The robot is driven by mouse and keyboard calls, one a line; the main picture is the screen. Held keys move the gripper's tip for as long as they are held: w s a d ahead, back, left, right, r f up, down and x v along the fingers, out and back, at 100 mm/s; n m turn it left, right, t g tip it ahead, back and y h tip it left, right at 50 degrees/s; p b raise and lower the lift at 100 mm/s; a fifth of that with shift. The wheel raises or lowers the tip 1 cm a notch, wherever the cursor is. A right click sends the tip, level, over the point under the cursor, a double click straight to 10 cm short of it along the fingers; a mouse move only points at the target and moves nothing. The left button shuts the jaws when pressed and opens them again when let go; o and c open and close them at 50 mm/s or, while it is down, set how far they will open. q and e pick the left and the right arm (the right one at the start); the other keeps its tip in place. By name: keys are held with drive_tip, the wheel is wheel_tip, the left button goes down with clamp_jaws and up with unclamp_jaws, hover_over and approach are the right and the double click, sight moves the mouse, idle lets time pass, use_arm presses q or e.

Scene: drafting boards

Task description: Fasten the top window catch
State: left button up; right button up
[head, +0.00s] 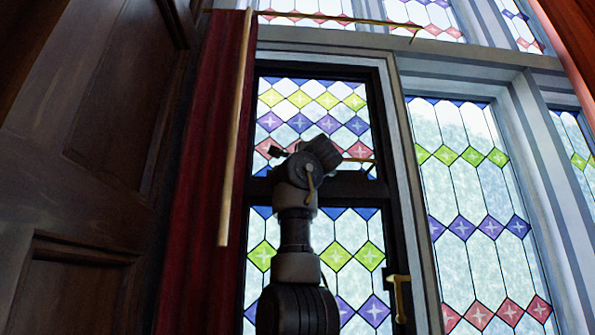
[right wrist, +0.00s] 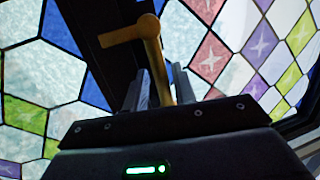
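The top window catch (head: 360,160) is a brass lever on the dark casement frame, lying roughly level in the head view. The right wrist view shows its brass handle (right wrist: 156,62), with a short spur to the left over the dark frame. My right gripper (right wrist: 162,86) is at the catch, with one finger on each side of the handle. Whether the fingers press on it cannot be seen. In the head view my right gripper (head: 322,153) is seen from behind and its fingertips are mostly hidden. My left gripper is not in view.
A lower brass catch (head: 399,290) hangs down on the same casement. A long thin brass-coloured rod (head: 236,130) crosses a red curtain (head: 197,200) at the left, beside dark wood panelling (head: 90,140). Pale mullions and more stained-glass panes (head: 475,180) stand at the right.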

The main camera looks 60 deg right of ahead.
drive_tip(key=shift+o, duration=0.3)
drive_tip(key=shift+s+a+f+b, duration=0.2)
drive_tip(key=shift+f+b, duration=0.1)
drive_tip(key=shift+b, duration=0.15)
drive_tip(key=b+v, duration=0.6)
drive_tip(key=v, duration=0.4)
drive_tip(key=shift+r, duration=0.3)
drive_tip(key=shift+a, duration=0.15)
